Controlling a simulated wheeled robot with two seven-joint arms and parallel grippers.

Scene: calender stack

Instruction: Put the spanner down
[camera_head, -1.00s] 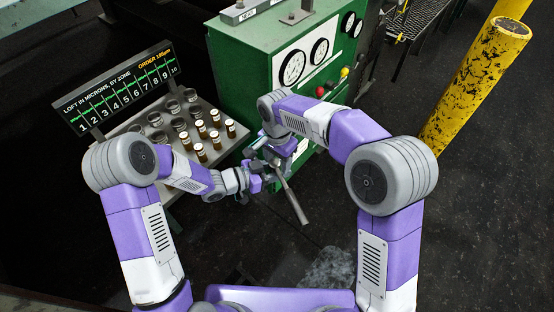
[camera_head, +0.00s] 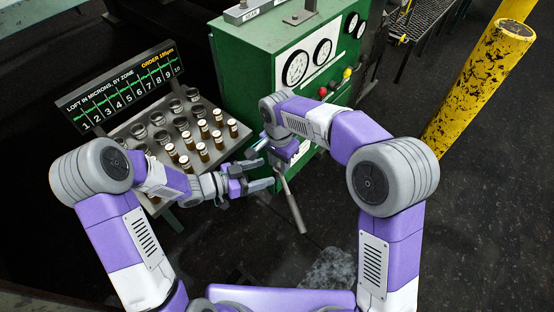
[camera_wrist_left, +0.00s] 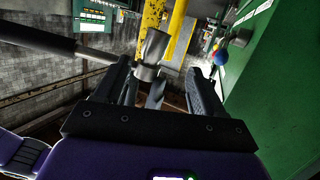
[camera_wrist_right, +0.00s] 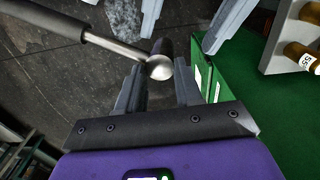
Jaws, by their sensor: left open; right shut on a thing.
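The spanner (camera_head: 293,207) is a long tool with a grey handle and a bright metal shaft. In the head view it hangs at a slant below my right gripper (camera_head: 279,163), clear of the floor. In the right wrist view its rounded metal end (camera_wrist_right: 159,68) sits between the fingers of my right gripper (camera_wrist_right: 160,75), which is shut on it. My left gripper (camera_head: 265,173) is open just left of the spanner, its fingers spread toward it. In the left wrist view the metal head (camera_wrist_left: 152,48) shows beyond the open fingers, with the dark handle (camera_wrist_left: 38,36) to the left.
A sloped metal tray (camera_head: 142,128) with several jars and brown vials stands left, under a loft display board (camera_head: 122,92). A green gauge cabinet (camera_head: 250,70) stands behind the grippers. A yellow post (camera_head: 478,85) stands right. The dark floor (camera_head: 470,230) at right is open.

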